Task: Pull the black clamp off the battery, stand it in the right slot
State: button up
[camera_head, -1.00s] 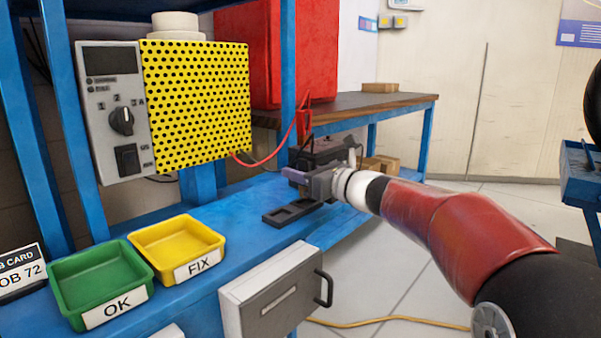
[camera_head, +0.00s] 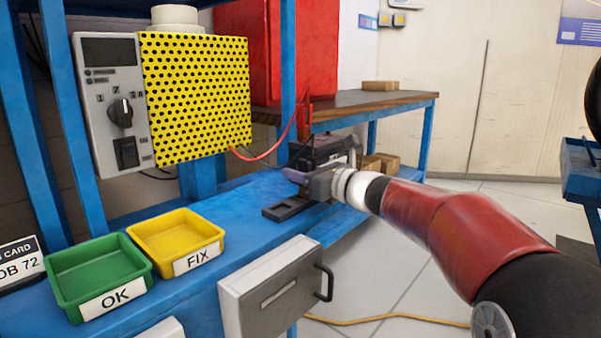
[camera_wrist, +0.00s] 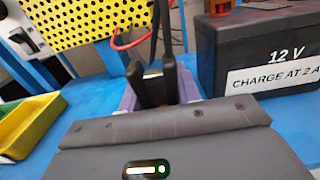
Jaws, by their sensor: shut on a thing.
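My gripper (camera_head: 298,176) is at the bench's far right end, just in front of the battery (camera_head: 327,150). In the wrist view it is shut on the black clamp (camera_wrist: 166,42), a dark narrow shape between and above the dark fingers (camera_wrist: 152,88). The clamp is mostly hidden in the head view. The battery (camera_wrist: 262,52), marked 12 V, stands to the right of the clamp in the wrist view, with a gap between them. The black slotted holder (camera_head: 288,209) lies on the bench below and left of my gripper; its slots are partly hidden.
A red clamp (camera_head: 304,118) with a red lead sits by the battery's top. The yellow perforated panel (camera_head: 195,98) stands behind to the left. A green OK tray (camera_head: 98,275) and yellow FIX tray (camera_head: 175,243) stand at left. Blue bench top (camera_head: 235,205) is clear between.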

jog(key=shift+f, duration=0.3)
jog(key=o, duration=1.3)
jog(key=v, duration=0.7)
jog(key=shift+s+d+b, duration=0.3)
jog(key=shift+b, duration=0.1)
